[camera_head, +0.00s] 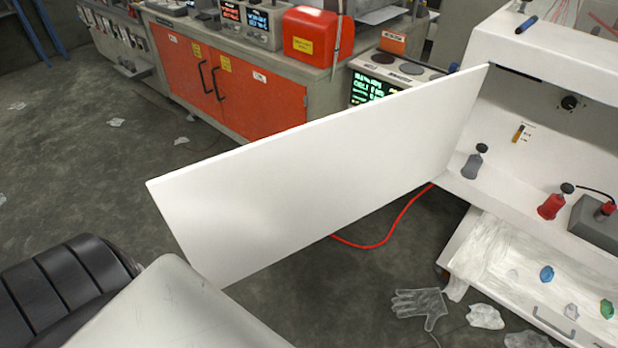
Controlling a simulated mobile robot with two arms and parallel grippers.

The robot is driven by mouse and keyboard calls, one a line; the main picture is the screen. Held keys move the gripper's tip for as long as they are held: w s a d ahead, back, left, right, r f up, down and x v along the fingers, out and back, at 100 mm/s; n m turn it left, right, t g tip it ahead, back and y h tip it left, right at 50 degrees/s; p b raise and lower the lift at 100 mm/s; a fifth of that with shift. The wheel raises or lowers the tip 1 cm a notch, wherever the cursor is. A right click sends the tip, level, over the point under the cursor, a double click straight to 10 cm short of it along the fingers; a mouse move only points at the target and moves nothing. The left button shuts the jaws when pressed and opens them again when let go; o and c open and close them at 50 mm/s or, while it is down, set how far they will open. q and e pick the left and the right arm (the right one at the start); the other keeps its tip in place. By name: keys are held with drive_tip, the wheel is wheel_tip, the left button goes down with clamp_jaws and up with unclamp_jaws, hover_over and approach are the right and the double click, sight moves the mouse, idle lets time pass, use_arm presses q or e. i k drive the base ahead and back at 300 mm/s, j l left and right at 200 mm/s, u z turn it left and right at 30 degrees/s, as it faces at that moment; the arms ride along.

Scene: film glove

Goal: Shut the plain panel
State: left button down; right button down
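The plain white panel (320,170) stands open in the middle of the view. Its right edge meets the front edge of the white cabinet (545,50) at the right, and its free edge reaches out to the left. The cabinet's interior shows, with a grey-bodied knobbed item (474,163), a red one (553,203) and a grey box (597,222) inside. Neither of my grippers is in view, and nothing is seen touching the panel.
Below the cabinet, an open drawer (540,272) sticks out, holding film and small coloured pieces. A clear glove (419,303) and scraps lie on the floor. A red cable (390,235) runs beneath the panel. An orange-doored bench (225,85) stands behind. A black ribbed form (65,285) fills the lower left.

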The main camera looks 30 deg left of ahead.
sight(237, 214)
drive_tip(key=k+j+z, duration=0.25)
drive_tip(key=j, duration=0.25)
drive_tip(key=k+j+z, duration=0.25)
drive_tip(key=j, duration=0.25)
drive_tip(key=k+j+z, duration=0.25)
drive_tip(key=j, duration=0.15)
drive_tip(key=j+z, duration=0.45)
drive_tip(key=j, duration=1.4)
